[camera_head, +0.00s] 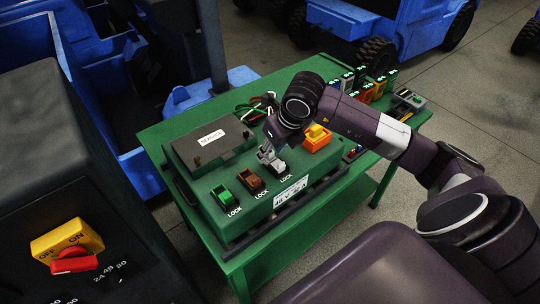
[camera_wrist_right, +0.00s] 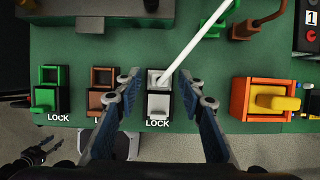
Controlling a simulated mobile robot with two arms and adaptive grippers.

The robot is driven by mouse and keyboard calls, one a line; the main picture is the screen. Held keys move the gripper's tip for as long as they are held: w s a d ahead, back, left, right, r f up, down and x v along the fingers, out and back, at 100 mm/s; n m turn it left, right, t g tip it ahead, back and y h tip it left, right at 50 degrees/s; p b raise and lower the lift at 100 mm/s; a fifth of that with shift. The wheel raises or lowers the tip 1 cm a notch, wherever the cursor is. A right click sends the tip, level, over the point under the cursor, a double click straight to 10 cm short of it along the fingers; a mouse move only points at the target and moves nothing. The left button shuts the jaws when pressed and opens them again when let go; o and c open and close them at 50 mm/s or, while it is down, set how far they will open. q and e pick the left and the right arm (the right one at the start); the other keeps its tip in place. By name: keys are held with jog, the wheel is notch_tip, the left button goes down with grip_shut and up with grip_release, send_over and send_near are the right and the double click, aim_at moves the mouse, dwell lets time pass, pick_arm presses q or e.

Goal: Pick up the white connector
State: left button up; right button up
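The white connector (camera_wrist_right: 159,103) sits in a black-framed socket above a LOCK label on the green fixture box. A thin white cable or rod runs from it up and to the right in the right wrist view. My right gripper (camera_wrist_right: 161,84) is open, with one finger on each side of the connector; contact cannot be told. In the head view, the right gripper (camera_head: 268,156) is over the box and the white connector (camera_head: 279,168) shows just below it, partly hidden. A dark jointed part at the lower left of the wrist view may be my left gripper; its state is unclear.
Left of the white connector are a brown connector (camera_head: 251,181) and a green connector (camera_head: 222,197). An orange block with a yellow handle (camera_head: 317,133) is on the right. Several small coloured modules stand at the table's back right. A yellow and red switch (camera_head: 70,248) is front left.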

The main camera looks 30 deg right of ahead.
aim_at(272, 152)
jog(key=c, duration=0.8)
jog(key=shift+r, duration=0.15)
notch_tip(272, 152, up, 20)
jog(key=b, duration=0.2)
jog(key=shift+b, duration=0.35)
